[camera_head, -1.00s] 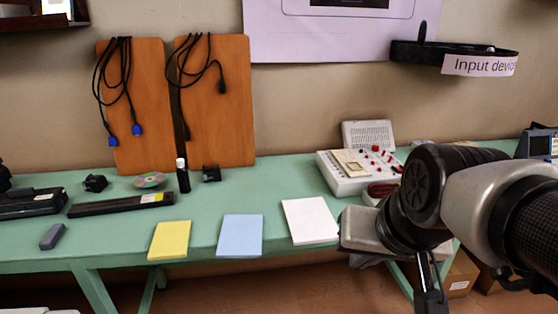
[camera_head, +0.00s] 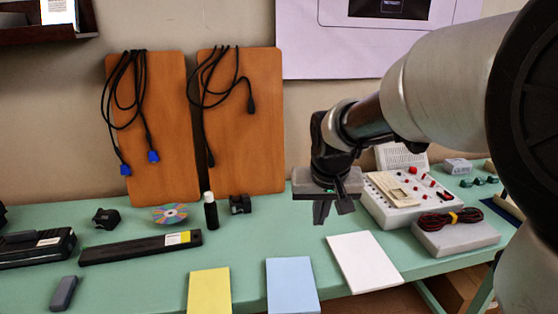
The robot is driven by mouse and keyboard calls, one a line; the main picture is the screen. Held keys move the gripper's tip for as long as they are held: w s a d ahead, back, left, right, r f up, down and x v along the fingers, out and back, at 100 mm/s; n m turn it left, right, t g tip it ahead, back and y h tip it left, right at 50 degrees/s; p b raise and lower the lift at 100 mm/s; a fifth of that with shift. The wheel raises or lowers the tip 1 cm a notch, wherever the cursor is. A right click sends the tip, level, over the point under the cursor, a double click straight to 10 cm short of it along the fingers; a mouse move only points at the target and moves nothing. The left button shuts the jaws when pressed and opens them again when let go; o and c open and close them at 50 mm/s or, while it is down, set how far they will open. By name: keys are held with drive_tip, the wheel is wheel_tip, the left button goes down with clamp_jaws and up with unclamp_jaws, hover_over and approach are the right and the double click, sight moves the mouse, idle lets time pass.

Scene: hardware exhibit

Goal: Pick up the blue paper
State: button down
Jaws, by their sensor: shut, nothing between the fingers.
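The blue paper (camera_head: 292,286) lies flat at the front of the green table, between a yellow paper (camera_head: 210,291) and a white paper (camera_head: 363,262). Its lower end is cut off by the bottom of the picture. My gripper (camera_head: 324,219) hangs above the table, up and to the right of the blue paper in the picture, with its fingers pointing down. It is shut and holds nothing. It does not touch the blue paper.
A red-knobbed device (camera_head: 405,199) and a grey box with a dark cable (camera_head: 455,238) are at right. Two brown boards (camera_head: 240,120) lean on the wall.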

drive_tip(key=p, duration=0.1)
hover_over(291, 258)
drive_tip(key=w, duration=0.2)
wheel_tip(291, 258, down, 10)
drive_tip(key=shift+g, duration=0.3)
drive_tip(key=b+x, duration=0.1)
drive_tip(key=x, duration=0.8)
drive_tip(key=shift+f, duration=0.4)
drive_tip(key=shift+s+b, duration=0.3)
drive_tip(key=shift+s, duration=1.6)
drive_tip(key=shift+s+f, duration=0.1)
drive_tip(key=shift+s, duration=1)
drive_tip(key=shift+w, duration=0.1)
